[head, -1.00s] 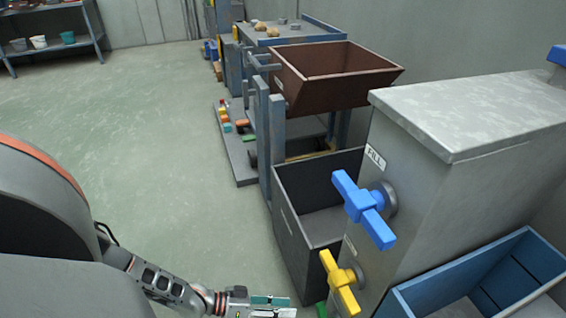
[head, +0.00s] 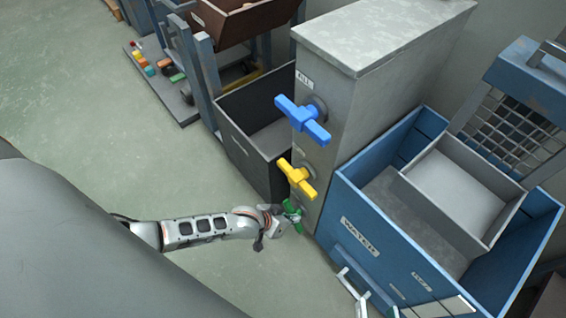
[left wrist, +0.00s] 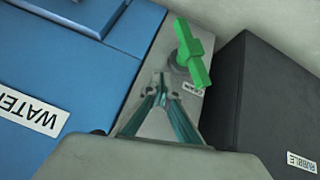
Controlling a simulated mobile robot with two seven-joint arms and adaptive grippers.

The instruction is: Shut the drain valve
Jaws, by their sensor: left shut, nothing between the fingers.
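A grey metal cabinet (head: 350,130) carries a column of three T-handled valves. The blue valve (head: 303,119) is at the top beside a FILL label, and the yellow valve (head: 297,178) is below it. The green valve (head: 293,211) is lowest; in the left wrist view its green handle (left wrist: 194,55) stands lengthwise, tilted, with a small label beside it too blurred to read surely. My left gripper (head: 285,222) is at the green valve. In the left wrist view its fingertips (left wrist: 160,78) are together and empty, beside the handle. My right gripper is not in view.
A blue WATER bin (head: 360,222) with a grey inner tray stands right of the cabinet. A dark bin (head: 245,145), labelled RUBBLE in the wrist view, stands left of it. A brown bin (head: 235,22) is behind. Floor at the left is clear.

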